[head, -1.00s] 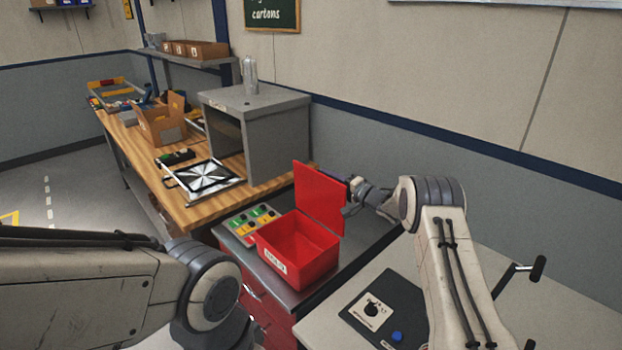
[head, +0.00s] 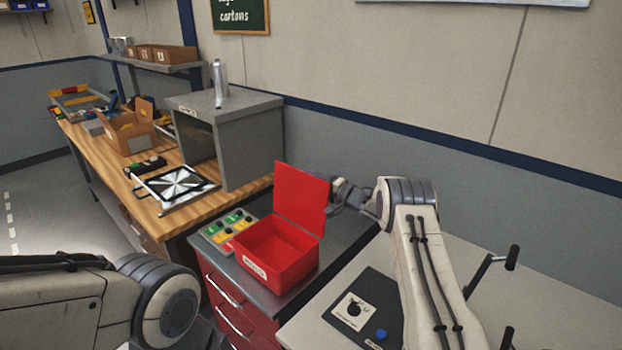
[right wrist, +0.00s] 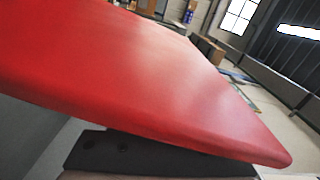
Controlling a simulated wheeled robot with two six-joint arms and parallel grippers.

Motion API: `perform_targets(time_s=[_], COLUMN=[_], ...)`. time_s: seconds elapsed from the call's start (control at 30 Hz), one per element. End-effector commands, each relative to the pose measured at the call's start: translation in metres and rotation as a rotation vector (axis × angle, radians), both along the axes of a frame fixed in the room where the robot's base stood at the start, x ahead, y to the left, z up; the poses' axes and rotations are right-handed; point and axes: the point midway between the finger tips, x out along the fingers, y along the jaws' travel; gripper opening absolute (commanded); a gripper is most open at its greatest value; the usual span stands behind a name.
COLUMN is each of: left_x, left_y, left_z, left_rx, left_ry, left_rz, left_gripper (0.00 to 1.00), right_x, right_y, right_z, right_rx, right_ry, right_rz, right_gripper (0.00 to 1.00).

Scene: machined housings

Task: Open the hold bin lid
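The red hold bin (head: 268,268) stands on a grey-topped red drawer cabinet, with a white label on its front. Its red lid (head: 300,198) stands up, open, at the bin's back, and the empty inside shows. My right gripper (head: 338,194) is at the far right side of the lid, partly hidden behind it. In the right wrist view the lid (right wrist: 150,75) fills much of the picture, very close, with a dark part below its edge. Whether the fingers are open or shut does not show. My left arm is at lower left; its gripper is out of view.
A button panel (head: 229,229) lies left of the bin. A wooden bench (head: 185,212) with a grey cabinet (head: 245,140) stands behind at left. A light table (head: 470,265) at right carries a dark control plate (head: 362,312) and a crank handle (head: 490,268).

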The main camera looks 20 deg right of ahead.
Motion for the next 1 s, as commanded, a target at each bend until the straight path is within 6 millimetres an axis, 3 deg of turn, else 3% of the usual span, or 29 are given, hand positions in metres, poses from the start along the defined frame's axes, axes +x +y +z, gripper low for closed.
perform_targets(time_s=[0.43,0.8,1.0], left_x=[0.000,0.000,0.000], left_y=[0.000,0.000,0.000], left_z=[-0.004,-0.025,-0.030], left_rx=[0.000,0.000,0.000], left_ry=[0.000,0.000,0.000], left_rz=[0.000,-0.001,-0.001], left_gripper=[0.50,0.50,0.50], right_x=[-0.006,-0.062,-0.082], right_y=[-0.006,-0.044,-0.056], right_z=[0.003,0.001,0.002], right_rx=[0.002,0.002,0.001], right_ry=[-0.006,-0.005,-0.005], right_rz=[-0.002,-0.004,-0.001], right_gripper=[0.45,0.45,0.45])
